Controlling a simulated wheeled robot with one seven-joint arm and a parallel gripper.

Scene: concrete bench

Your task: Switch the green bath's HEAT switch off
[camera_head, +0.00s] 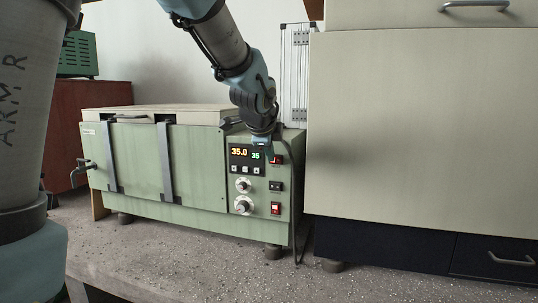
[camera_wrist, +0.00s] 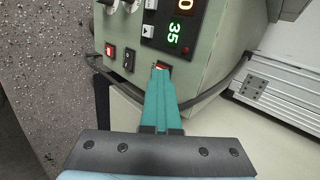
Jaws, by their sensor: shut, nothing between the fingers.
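The green bath (camera_head: 207,165) stands on the bench, its control panel at its right front. The panel has a display (camera_head: 246,155) reading 35.0 and 35, two knobs and a column of three switches. The top red switch (camera_head: 278,160) sits right of the display; a black switch (camera_head: 275,186) and a lit red switch (camera_head: 275,208) are below it. The switch labels are too small to read. My gripper (camera_head: 269,151) is shut and empty at the top switch. In the wrist view its teal fingertips (camera_wrist: 160,69) partly cover that switch (camera_wrist: 163,66); contact cannot be told.
A large pale cabinet (camera_head: 420,130) stands close right of the bath. A dark cable (camera_head: 293,215) hangs down the bath's right side. A metal frame (camera_head: 297,75) stands behind. The speckled bench front (camera_head: 190,260) is clear.

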